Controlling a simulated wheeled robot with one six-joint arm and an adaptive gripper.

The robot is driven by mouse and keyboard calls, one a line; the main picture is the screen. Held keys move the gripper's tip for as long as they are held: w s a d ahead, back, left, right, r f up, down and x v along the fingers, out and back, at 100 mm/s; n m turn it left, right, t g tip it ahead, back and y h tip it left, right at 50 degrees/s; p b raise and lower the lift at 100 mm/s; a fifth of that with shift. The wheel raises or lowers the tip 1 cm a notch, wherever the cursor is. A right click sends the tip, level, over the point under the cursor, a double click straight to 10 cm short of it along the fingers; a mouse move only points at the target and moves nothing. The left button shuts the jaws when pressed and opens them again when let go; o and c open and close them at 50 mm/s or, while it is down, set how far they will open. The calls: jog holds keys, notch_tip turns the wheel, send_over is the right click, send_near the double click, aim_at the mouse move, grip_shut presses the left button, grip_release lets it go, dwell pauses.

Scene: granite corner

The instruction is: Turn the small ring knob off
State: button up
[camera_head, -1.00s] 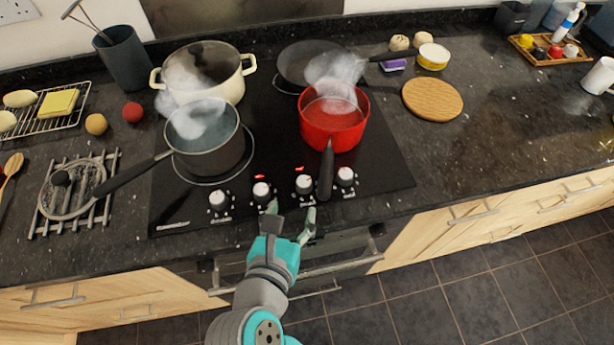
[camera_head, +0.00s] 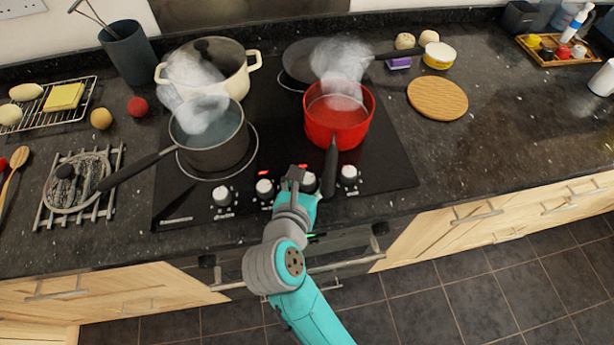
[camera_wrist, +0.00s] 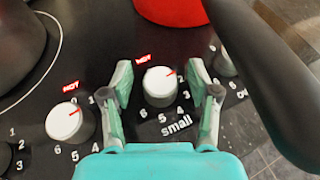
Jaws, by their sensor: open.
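The small ring knob (camera_wrist: 160,87) is white with a red pointer mark, and "small" is printed beside it in the wrist view. Its pointer is turned to the upper right and a red HOT sign shows behind it. My gripper (camera_wrist: 161,78) is open, with one finger on each side of this knob and gaps showing between. In the head view my gripper (camera_head: 297,176) is over the knob row and partly covers the small ring knob (camera_head: 309,183).
Another knob (camera_wrist: 63,122) with a HOT sign is to the left, and a further knob (camera_wrist: 224,64) is close to the right finger. The red pot's dark handle (camera_wrist: 270,80) reaches out on the right. A grey saucepan (camera_head: 210,145) steams at the left.

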grip_shut()
jog(key=shift+d+f+n+y, duration=0.1)
jog(key=shift+d+n+y, duration=0.05)
jog(key=shift+n+y, duration=2.05)
jog(key=shift+y, duration=0.4)
grip_release()
jog(key=shift+a+m+h, duration=0.2)
jog(key=shift+m+h, duration=0.1)
